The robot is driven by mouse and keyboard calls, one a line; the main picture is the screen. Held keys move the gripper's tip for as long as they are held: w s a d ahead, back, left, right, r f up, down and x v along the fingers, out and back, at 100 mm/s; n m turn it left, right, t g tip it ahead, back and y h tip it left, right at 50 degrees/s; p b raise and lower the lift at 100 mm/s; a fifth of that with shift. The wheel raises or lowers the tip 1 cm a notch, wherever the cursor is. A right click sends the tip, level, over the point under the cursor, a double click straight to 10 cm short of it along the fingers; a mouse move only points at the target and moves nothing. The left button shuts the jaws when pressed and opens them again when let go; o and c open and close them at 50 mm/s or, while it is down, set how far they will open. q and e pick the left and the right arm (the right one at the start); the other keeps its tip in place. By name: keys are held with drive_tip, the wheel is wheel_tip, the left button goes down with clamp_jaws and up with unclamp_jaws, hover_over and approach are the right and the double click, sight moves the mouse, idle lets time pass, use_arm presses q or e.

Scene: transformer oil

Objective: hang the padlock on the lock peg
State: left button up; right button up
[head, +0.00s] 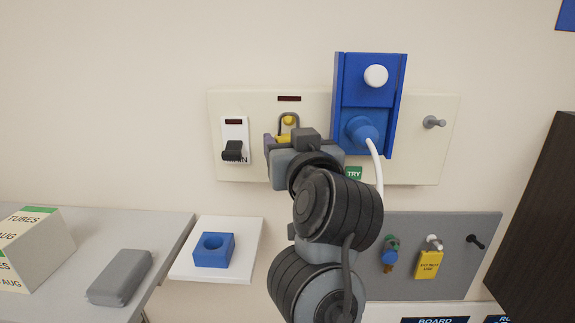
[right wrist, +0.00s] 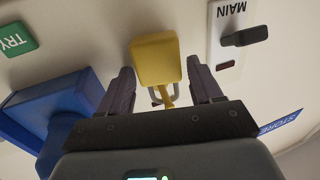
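The yellow padlock (head: 281,134) is at the wall panel, its grey shackle upward and around the yellow lock peg (head: 288,120). In the right wrist view, which is upside down, the padlock body (right wrist: 155,60) shows whole and the peg (right wrist: 168,95) passes through the shackle. My right gripper (head: 280,146) is in front of the panel and hides part of the padlock in the head view. In the right wrist view its purple fingers (right wrist: 158,78) are spread, one on each side of the padlock with gaps. My left gripper is not in view.
The MAIN switch (head: 233,151) with a black handle is left of the padlock. A blue housing (head: 398,80) with a plug and white cable is right, above a green TRY button (head: 353,173). A grey board (head: 455,225) with tags hangs lower. A blue block (head: 213,250) sits on a white shelf.

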drive_tip(key=shift+o, duration=0.9)
drive_tip(key=shift+s, duration=0.1)
